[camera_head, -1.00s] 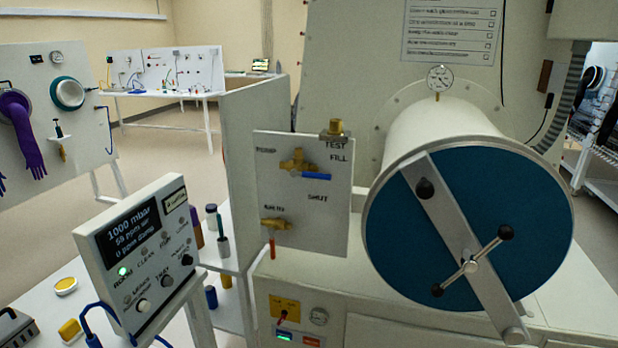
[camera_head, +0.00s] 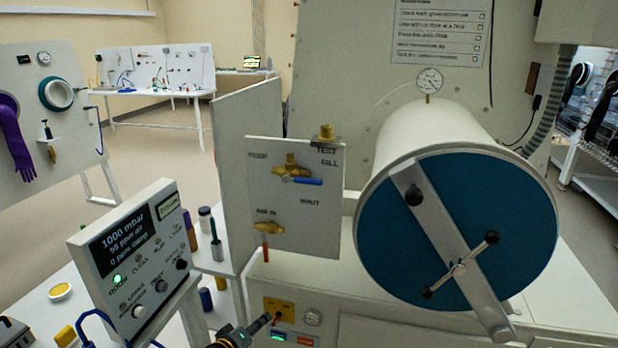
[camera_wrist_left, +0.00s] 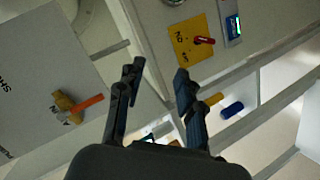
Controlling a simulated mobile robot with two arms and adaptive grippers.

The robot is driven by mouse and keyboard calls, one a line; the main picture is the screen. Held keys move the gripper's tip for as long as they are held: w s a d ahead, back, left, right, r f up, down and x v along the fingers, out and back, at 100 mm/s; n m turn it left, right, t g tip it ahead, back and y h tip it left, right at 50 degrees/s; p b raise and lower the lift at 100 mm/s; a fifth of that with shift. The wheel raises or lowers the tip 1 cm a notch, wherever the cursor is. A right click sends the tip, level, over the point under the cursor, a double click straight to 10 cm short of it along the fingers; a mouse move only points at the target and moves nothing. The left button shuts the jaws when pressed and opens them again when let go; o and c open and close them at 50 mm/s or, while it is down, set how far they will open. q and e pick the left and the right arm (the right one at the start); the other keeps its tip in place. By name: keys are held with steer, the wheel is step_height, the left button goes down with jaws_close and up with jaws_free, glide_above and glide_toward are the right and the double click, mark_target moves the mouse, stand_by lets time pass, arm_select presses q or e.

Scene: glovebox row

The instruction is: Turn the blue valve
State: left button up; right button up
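The blue valve (camera_head: 302,181) is a blue lever on a brass body, on the upper part of a grey panel (camera_head: 320,228). The lever points right, roughly level, with the words FILL and SHUT near it. My left gripper (camera_head: 258,327) enters at the bottom of the head view, well below the panel and apart from the valve. In the left wrist view the left gripper (camera_wrist_left: 158,72) is open, with nothing between its fingers. The blue valve does not show in that view. My right gripper is not in view.
A second brass valve with a red-orange handle (camera_head: 265,246) sits lower on the panel; it also shows in the wrist view (camera_wrist_left: 90,103). A yellow switch plate (camera_head: 279,309) is near my left gripper. A large blue-doored cylinder (camera_head: 500,210) stands right; a display box (camera_head: 135,258) stands left.

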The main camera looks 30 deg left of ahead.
arm_select(q)
steer(key=w+r+n+t+h, duration=0.1)
steer(key=w+r+t, duration=0.1)
steer(key=r, duration=0.8)
steer(key=w+r+n+t, duration=0.1)
steer(key=w+r+t, duration=0.1)
steer(key=r, duration=0.8)
steer(key=n+t+h+p, duration=0.1)
steer(key=t+h+p, duration=0.1)
steer(key=h, duration=0.1)
glide_toward(307, 183)
steer(key=p+x, duration=0.3)
steer(key=x, duration=0.6)
steer(key=shift+w+r, duration=0.2)
steer(key=shift+w+d, duration=0.15)
steer(key=shift+w, duration=0.55)
jaws_close()
